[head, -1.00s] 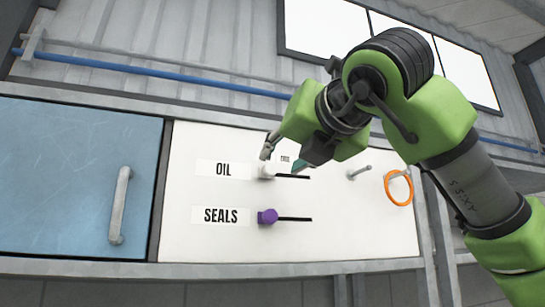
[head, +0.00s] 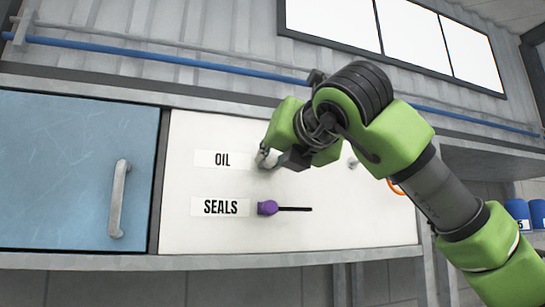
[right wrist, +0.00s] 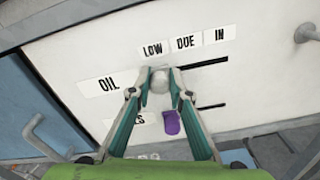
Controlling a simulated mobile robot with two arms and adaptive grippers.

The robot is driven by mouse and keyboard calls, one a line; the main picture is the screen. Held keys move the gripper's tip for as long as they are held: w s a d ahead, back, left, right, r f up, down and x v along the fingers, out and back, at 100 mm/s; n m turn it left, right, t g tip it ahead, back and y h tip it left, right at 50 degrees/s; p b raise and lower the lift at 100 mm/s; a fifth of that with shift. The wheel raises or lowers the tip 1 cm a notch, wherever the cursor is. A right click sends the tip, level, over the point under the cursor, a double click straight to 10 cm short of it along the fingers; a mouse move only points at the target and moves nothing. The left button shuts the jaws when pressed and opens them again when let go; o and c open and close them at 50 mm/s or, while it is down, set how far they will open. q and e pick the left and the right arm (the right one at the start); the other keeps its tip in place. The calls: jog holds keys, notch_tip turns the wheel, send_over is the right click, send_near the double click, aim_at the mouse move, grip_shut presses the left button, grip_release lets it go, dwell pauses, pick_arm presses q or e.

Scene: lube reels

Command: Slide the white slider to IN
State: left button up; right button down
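The white slider (right wrist: 159,82) is a round white knob on the white panel beside the OIL label (right wrist: 108,84). It stands at the left end of its dark slot (right wrist: 207,63), under the LOW label (right wrist: 152,50). The IN label (right wrist: 219,36) is to the right, past DUE. My right gripper (right wrist: 160,77) has its teal fingers on both sides of the knob and looks shut on it. In the head view the right gripper (head: 267,158) hides most of the knob and the slot. My left gripper is not in view.
A purple slider (head: 267,208) sits below, at the left end of the SEALS slot. A blue cabinet door (head: 70,170) with a grey handle (head: 118,198) is to the left. An orange ring (head: 397,188) hangs on the panel, partly behind my arm.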

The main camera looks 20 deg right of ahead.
jog(key=d+b, duration=0.1)
jog(key=d, duration=0.8)
jog(key=shift+w, duration=0.15)
jog(key=c, duration=1.9)
grip_release()
jog(key=shift+d, duration=0.45)
jog(key=s, duration=1.2)
jog(key=shift+d, duration=0.2)
